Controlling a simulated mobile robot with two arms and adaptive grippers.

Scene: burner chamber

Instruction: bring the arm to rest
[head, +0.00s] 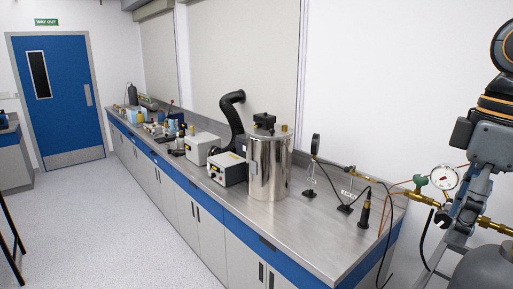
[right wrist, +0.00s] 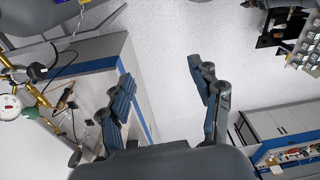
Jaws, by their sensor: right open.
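My right gripper (head: 456,238) hangs at the right edge of the head view, beside the bench end and in front of brass valve fittings. In the right wrist view my right gripper (right wrist: 160,74) shows two spread fingers with nothing between them but pale floor. A pressure gauge (head: 444,178) with a green valve knob (head: 420,181) stands just left of the arm in the head view. The gauge (right wrist: 9,107) also shows at the left of the right wrist view. My left gripper is in neither view.
A long steel bench (head: 300,225) runs along the wall. It carries a metal cylinder vessel (head: 270,168), a white instrument box (head: 227,169) and small stands with cables. A grey gas cylinder (head: 488,268) stands at the lower right, close to my right gripper. The floor (head: 120,220) left of the bench is clear.

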